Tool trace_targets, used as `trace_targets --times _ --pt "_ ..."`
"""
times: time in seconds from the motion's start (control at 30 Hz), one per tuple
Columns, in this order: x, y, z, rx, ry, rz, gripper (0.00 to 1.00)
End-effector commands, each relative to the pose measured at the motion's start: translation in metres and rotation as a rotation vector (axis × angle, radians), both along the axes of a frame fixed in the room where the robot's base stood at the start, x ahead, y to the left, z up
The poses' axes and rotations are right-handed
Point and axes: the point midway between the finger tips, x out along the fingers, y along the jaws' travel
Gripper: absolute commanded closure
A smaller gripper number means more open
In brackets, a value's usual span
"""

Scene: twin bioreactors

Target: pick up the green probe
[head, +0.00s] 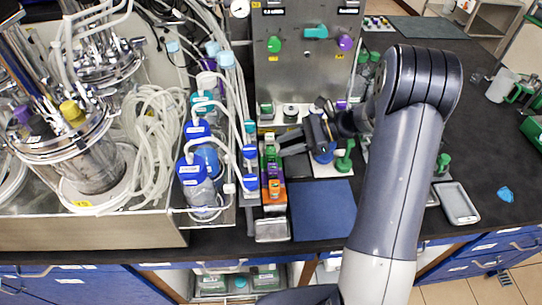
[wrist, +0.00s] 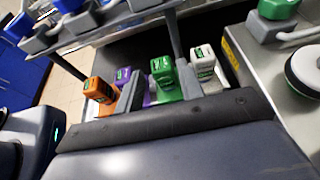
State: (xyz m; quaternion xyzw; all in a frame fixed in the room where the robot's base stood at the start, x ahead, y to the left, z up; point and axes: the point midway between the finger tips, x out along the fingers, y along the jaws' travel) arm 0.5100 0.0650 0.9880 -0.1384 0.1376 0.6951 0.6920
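The green probe (wrist: 165,77) stands in a row of coloured probes; its green top also shows in the head view (head: 270,152). In the wrist view it lies between the two grey fingers of my gripper (wrist: 158,90). A gap shows on its left side; the right finger is close, and I cannot tell whether it touches. My gripper (head: 284,146) reaches the row from the right in the head view. The fingers look open. The lower part of the green probe is hidden by my gripper.
An orange probe (wrist: 100,90) and a purple probe (wrist: 123,77) stand on one side, a white probe (wrist: 204,64) on the other. Blue-capped bottles (head: 196,170) with tubing stand left of the row. A dark blue mat (head: 323,210) lies clear in front.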

Motion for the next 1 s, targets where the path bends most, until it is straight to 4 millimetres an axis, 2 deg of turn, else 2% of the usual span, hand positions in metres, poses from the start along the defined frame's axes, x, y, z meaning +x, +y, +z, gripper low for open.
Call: trace_targets --times 0.37,0.67,1.0 --pt "0.000 0.043 -0.022 0.001 0.002 0.001 0.64" --pt "0.000 0.046 -0.024 0.000 0.001 -0.001 0.64" --pt "0.000 0.046 -0.024 0.000 0.001 -0.001 0.92"
